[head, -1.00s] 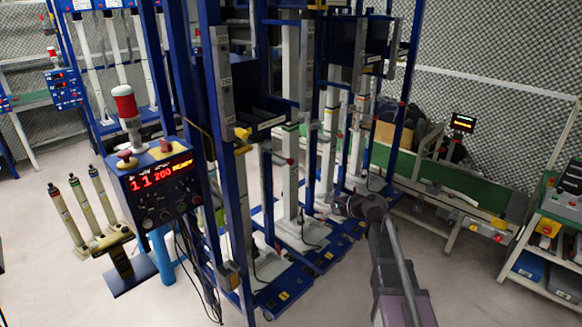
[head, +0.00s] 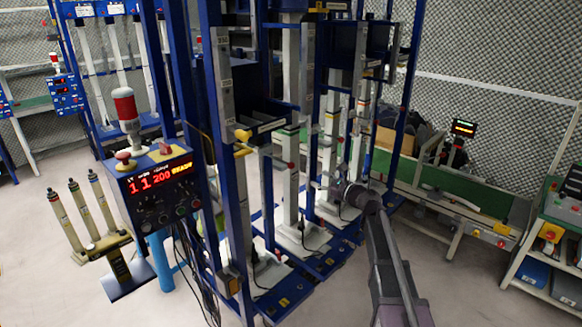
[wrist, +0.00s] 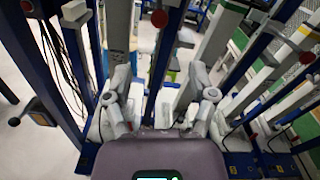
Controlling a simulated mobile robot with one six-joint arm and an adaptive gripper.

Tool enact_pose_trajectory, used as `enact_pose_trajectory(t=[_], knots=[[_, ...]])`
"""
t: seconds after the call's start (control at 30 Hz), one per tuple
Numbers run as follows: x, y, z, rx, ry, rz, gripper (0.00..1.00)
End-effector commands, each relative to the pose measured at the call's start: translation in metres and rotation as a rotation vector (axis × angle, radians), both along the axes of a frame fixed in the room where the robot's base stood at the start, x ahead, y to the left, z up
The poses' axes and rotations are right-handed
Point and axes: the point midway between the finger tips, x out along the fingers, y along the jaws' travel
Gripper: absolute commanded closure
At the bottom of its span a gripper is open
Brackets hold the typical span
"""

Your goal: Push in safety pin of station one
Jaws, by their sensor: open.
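A blue-framed test rig with grey columns (head: 291,75) stands in the middle of the head view. Red round knobs stick out from it, one on a middle column (head: 291,166). I cannot tell for sure which knob is the safety pin of station one. My gripper (wrist: 160,78) is open and empty in the wrist view, its fingers apart below that knob. In the head view my gripper (head: 338,190) is beside the rig's right columns, partly hidden.
Blue uprights (head: 238,200) and hanging cables crowd the rig. A control box (head: 158,190) with a red display and red-white lamp stands at left, beside several cylinders on a stand. A green conveyor (head: 460,195) runs at right. The floor in front right is clear.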

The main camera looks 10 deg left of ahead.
Motion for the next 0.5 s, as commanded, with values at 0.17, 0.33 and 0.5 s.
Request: enact_pose_trajectory(t=[0.17, 0.33, 0.5], knots=[[0.006, 0.007, 0.0, -0.001, -0.001, 0.0, 0.27], [0.018, 0.021, 0.0, -0.001, -0.001, 0.001, 0.27], [0.033, 0.04, 0.0, -0.001, -0.001, 0.001, 0.27]])
